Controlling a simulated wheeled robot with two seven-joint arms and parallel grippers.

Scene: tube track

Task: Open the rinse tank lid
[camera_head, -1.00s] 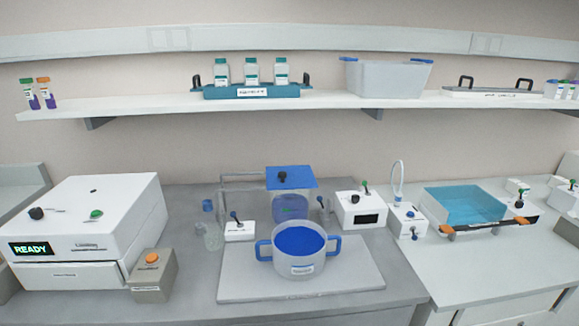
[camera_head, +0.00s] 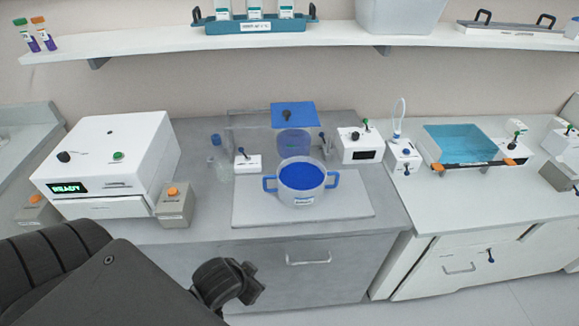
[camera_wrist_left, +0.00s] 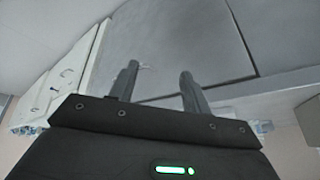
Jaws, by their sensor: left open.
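A clear tank (camera_head: 294,142) with a flat blue lid (camera_head: 295,115) stands at the back of the bench in the head view. No readable label tells whether this is the rinse tank. A second clear tank (camera_head: 462,146) of teal liquid, with an orange-ended dark bar along its front, stands at the right. My left gripper (camera_wrist_left: 157,78) is open and empty in the left wrist view, with grey cabinet fronts beyond it. My left arm enters the head view at lower left, well short of both tanks.
A blue-handled pot (camera_head: 301,181) stands on a pale board in front of the blue-lidded tank. A white READY machine (camera_head: 110,165) and a grey orange-button box (camera_head: 174,207) are at left. Small white boxes flank the tank. A shelf (camera_head: 330,38) runs above. The bench's front edge lies beyond my arm.

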